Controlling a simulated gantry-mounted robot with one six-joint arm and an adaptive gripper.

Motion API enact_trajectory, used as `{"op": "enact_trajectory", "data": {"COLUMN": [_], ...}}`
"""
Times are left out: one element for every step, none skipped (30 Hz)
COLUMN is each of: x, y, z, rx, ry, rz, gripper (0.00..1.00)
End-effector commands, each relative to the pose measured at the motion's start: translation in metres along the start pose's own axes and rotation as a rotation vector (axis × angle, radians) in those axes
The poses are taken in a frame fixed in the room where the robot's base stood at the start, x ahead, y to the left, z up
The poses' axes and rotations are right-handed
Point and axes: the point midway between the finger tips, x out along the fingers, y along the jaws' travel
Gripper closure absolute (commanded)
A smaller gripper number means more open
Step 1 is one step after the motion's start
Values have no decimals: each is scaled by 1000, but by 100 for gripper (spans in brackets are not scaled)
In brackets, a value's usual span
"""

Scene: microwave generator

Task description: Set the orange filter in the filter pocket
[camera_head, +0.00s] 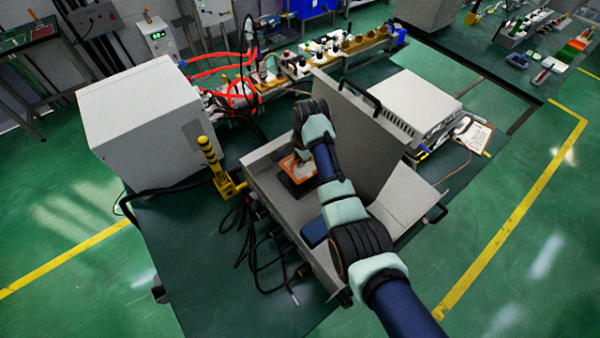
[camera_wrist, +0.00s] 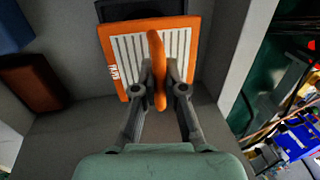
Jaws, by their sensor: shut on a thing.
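The orange filter (camera_wrist: 119,66) has an orange frame, a pale striped face and an orange handle (camera_wrist: 158,69) across its middle. My gripper (camera_wrist: 167,88) is shut on that handle in the wrist view. The filter is close to a dark rectangular part (camera_wrist: 130,10) behind it, likely the filter pocket; I cannot tell whether it is seated. In the head view the filter (camera_head: 296,166) shows inside the open grey cabinet (camera_head: 262,160), above a dark block, partly hidden by my arm.
The cabinet's grey lid (camera_head: 355,130) stands upright on its far side. In the wrist view a brown block (camera_wrist: 32,84) and a blue one (camera_wrist: 12,28) lie left of the filter. A yellow-and-black post (camera_head: 210,155) stands at the cabinet's left corner. A white box (camera_head: 140,120) is farther left.

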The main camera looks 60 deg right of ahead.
Motion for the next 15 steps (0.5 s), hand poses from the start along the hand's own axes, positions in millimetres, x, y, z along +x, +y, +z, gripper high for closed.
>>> {"op": "enact_trajectory", "data": {"x": [10,13,16,18,18,19,19,20,23,26,31,39,45,51,57], "y": [2,2,3,3,3,3,3,4,4,5,6,8,9,11,12], "z": [0,0,0,0,0,0,0,0,0,0,0,0,0,0,0], "rx": [0,0,-1,-1,-1,-1,-1,-1,-1,-1,-1,-1,-1,-1,-1], "ry": [-1,0,0,0,0,0,0,0,0,0,-1,-1,-1,-1,-1], "rz": [2,0,0,0,0,-1,-1,0,0,0,1,3,2,3,1], "gripper": [100,100,100,100,100,100,100,100,100,100,100,100,100,100,100]}}
